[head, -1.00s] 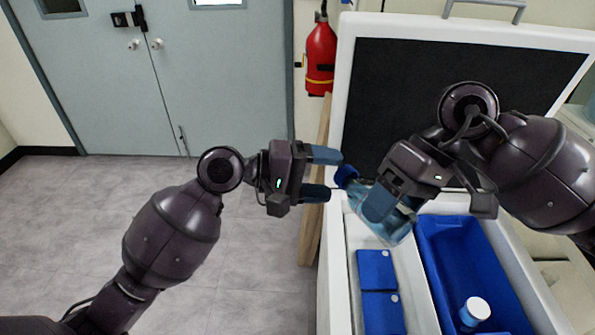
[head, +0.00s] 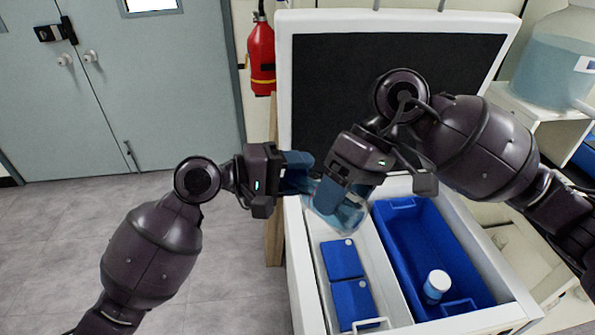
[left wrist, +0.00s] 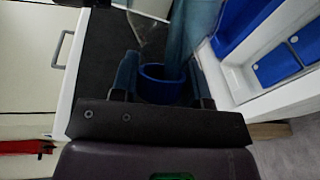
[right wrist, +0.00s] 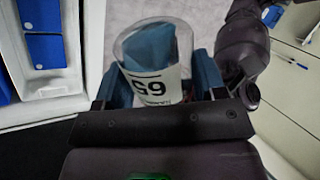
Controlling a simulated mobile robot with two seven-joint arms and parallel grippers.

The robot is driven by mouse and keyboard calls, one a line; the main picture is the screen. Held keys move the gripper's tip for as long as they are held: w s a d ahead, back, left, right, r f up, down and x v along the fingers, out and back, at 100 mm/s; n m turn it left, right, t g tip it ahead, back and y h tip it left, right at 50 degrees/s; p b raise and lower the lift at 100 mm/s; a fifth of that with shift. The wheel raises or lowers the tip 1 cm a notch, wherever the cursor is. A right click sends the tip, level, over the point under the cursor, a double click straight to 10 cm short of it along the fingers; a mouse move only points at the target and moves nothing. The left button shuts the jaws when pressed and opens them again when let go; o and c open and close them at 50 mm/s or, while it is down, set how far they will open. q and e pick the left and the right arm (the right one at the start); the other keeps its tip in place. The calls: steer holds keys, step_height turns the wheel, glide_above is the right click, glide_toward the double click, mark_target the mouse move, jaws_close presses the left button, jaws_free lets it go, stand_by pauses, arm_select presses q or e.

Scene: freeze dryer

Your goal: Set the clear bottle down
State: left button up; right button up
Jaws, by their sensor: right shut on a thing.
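The clear bottle (head: 349,213) is held tilted above the white machine's top, in the fingers of my right gripper (head: 340,192). In the head view the left gripper (head: 300,170) hides the cap.
A deep blue bin (head: 410,240) holds a small white-capped bottle (head: 437,285). Blue flat boxes (head: 342,260) lie in the white tray beside it. A dark panel in a white frame (head: 283,70) stands behind. A large carboy (head: 550,72) is at right. Open floor lies left.

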steer(key=o, duration=1.2)
steer(key=shift+c, duration=0.2)
